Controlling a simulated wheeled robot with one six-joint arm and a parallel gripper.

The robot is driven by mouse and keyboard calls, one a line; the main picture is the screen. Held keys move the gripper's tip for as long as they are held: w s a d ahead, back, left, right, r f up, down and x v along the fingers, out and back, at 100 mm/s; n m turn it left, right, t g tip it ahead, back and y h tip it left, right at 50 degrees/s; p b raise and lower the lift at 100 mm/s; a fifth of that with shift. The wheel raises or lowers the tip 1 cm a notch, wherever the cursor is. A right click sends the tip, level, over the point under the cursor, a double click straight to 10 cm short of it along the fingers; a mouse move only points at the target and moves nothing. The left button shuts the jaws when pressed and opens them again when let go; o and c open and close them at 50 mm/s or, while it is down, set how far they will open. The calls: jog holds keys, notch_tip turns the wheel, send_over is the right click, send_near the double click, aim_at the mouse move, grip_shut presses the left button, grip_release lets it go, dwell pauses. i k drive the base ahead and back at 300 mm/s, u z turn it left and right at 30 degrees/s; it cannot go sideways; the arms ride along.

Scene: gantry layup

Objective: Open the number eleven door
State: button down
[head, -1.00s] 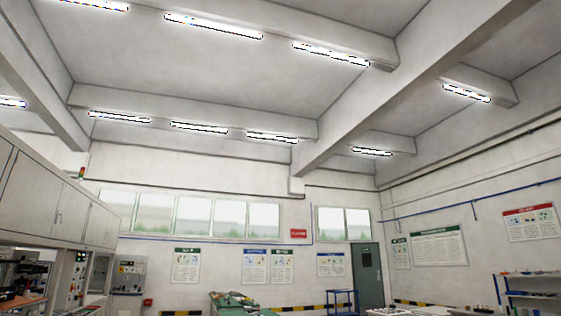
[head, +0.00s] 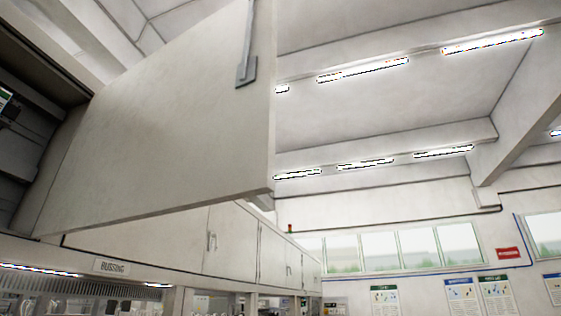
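A large pale cabinet door (head: 165,125) stands swung open at the upper left of the head view, close to me. Its grey bar handle (head: 247,62) is near its free edge. No number is readable on it, so I cannot tell whether it is number eleven. Left of it the dark inside of the cabinet (head: 30,130) shows, with a small lit item at its far left. More pale doors (head: 230,240) run on beyond it, shut, with small handles. My gripper is not in the head view.
The open door juts out over the space before the row. Windows (head: 380,248) and posters (head: 470,293) are on the far wall.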

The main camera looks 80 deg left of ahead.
aim_at(180, 130)
jog(key=k, duration=1.4)
jog(key=u, duration=2)
